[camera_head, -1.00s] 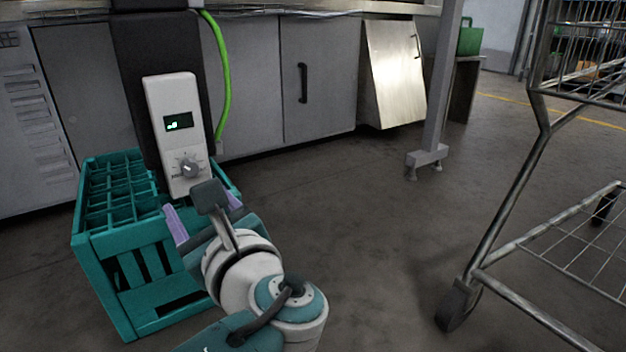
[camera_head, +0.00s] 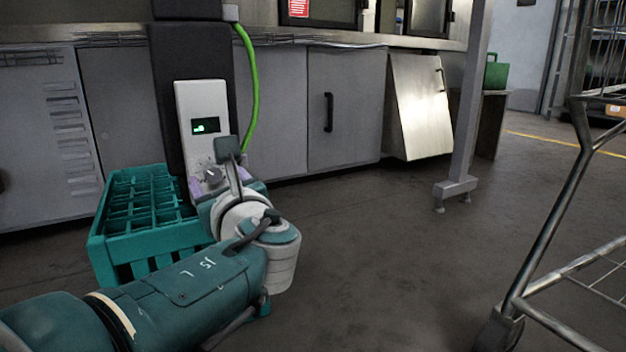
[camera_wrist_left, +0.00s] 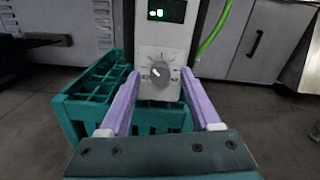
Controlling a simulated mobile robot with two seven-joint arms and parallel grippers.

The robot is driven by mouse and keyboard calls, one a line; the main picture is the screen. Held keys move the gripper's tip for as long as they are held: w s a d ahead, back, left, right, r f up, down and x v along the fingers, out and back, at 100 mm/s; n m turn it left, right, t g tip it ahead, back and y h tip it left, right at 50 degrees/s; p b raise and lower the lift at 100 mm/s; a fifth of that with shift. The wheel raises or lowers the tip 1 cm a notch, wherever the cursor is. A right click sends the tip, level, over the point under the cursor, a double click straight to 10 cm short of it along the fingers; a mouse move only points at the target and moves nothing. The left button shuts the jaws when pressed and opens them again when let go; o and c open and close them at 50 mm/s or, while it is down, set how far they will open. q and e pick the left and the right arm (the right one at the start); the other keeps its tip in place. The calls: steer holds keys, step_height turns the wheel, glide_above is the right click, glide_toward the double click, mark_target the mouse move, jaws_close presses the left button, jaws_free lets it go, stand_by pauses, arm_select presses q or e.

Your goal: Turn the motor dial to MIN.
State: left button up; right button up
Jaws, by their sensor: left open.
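The motor dial (camera_head: 212,175) is a grey knob low on a white control box (camera_head: 203,105) with a small green-lit display (camera_head: 206,125). In the left wrist view the dial (camera_wrist_left: 157,74) shows with a light pointer mark and scale ticks around it; the lettering is too small to read. My left gripper (camera_head: 222,188) is in front of the box, partly hiding its lower end in the head view. In the left wrist view its two purple fingers (camera_wrist_left: 157,90) are apart, one on each side of the dial, with nothing between them held. My right gripper is out of view.
A teal crate (camera_head: 103,245) with compartments stands on the floor beside and below the box. A green cable (camera_head: 252,90) runs up to the right of the box. A wire trolley (camera_head: 545,225) stands at the right. The floor between is clear.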

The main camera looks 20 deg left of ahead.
arm_select(q)
jaws_close()
stand_by(0.4)
stand_by(0.4)
steer(key=n, duration=0.4)
steer(key=shift+n, duration=0.3)
steer(key=n, duration=0.4)
steer(key=shift+n, duration=0.3)
jaws_free()
stand_by(0.3)
